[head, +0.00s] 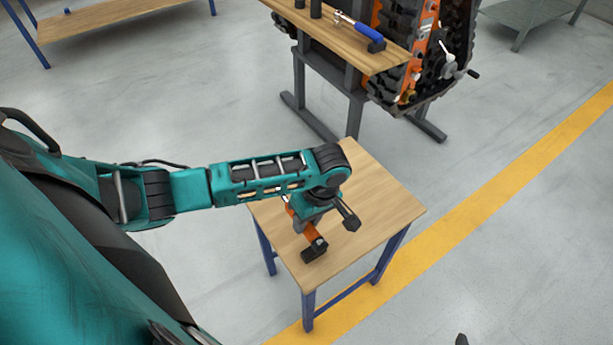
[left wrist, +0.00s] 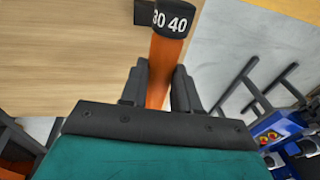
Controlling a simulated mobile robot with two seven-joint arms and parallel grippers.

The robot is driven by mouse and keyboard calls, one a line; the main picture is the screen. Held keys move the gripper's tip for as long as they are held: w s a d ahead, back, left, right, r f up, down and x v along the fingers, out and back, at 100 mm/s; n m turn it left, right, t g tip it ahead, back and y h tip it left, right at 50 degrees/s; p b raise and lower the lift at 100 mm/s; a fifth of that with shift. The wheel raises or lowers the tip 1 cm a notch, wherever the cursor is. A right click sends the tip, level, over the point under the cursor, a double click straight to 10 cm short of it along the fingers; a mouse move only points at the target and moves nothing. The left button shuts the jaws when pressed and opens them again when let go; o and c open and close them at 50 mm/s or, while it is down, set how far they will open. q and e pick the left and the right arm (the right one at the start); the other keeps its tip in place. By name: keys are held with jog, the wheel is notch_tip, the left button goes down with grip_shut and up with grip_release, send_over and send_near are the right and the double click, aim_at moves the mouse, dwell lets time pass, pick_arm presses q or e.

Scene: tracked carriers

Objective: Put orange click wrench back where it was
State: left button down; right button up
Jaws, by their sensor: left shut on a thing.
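The orange click wrench (head: 310,231) is at the small wooden table (head: 384,203) in the head view, partly hidden by my arm. My left gripper (head: 299,222) is shut on its orange shaft. In the left wrist view the shaft (left wrist: 163,68) stands between the two fingers (left wrist: 159,92), with a black collar marked "30 40" (left wrist: 174,22) beyond them. A black block (head: 314,250) is at the wrench's near end, low over the tabletop. I cannot tell whether the wrench touches the table.
A higher workbench (head: 375,57) behind holds a blue-handled tool (head: 361,32) and dark cylinders. A tracked carrier (head: 420,60) stands beside it. Another wooden bench (head: 105,17) is at the back left. The small table's right part is bare. A yellow line (head: 495,205) crosses the open floor.

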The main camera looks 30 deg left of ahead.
pick_arm(q)
jog(key=x, duration=0.1)
jog(key=b+x, duration=0.1)
jog(key=x, duration=0.2)
jog(key=shift+w+d+f, duration=0.25)
jog(key=shift+w+d, duration=0.05)
jog(key=shift+d, duration=0.05)
jog(key=c, duration=0.8)
grip_release()
jog(key=shift+f, duration=0.1)
